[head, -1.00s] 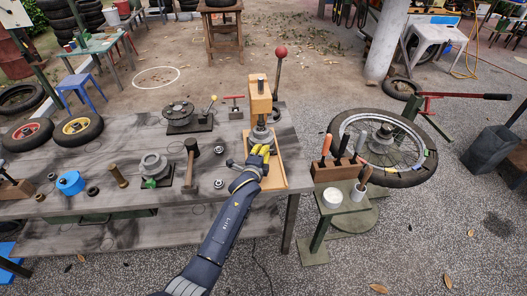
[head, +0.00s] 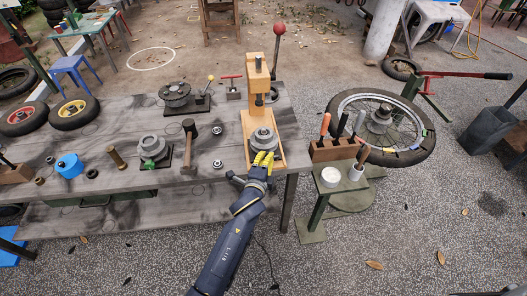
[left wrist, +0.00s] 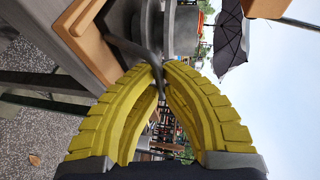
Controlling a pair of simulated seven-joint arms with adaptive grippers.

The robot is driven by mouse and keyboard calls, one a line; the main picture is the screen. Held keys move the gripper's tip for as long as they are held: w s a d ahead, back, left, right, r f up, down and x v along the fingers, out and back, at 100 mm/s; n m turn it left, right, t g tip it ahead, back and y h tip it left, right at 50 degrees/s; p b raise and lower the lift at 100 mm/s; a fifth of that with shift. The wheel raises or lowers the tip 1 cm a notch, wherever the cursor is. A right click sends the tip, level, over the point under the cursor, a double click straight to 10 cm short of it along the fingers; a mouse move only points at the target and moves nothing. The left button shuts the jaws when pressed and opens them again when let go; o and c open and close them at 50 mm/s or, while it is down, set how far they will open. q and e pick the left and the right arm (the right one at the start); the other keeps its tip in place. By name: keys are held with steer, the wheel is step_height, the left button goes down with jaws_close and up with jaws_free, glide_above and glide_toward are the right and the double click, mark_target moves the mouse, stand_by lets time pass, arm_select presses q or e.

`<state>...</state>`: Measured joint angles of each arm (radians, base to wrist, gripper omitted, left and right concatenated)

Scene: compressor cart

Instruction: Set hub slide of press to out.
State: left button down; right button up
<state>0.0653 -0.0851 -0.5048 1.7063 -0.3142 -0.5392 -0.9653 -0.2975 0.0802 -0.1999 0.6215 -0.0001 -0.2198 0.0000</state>
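The press (head: 257,80) is a wooden frame on a wooden base (head: 279,150) at the bench's right end, with a red-knobbed lever (head: 278,45). The hub slide carries a grey stepped hub (head: 262,138), which stands near the front of the base, clear of the ram (head: 259,99). My left gripper (head: 263,158) is at the front edge of the base, just in front of the hub. In the left wrist view, its yellow fingers (left wrist: 161,68) close at the tips on a grey slide handle (left wrist: 146,47). The fingers hide part of the handle. My right gripper is not in view.
A mallet (head: 189,146) and a grey hub on a dark plate (head: 153,148) stand left of the press. A wooden tool block (head: 333,150) and a spoked wheel (head: 384,122) stand to the right. Open gravel lies in front of the bench.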

arm_select(q)
steer(key=c, duration=1.5)
jaws_free()
steer(key=shift+d+f, duration=0.1)
steer(key=v, duration=1.2)
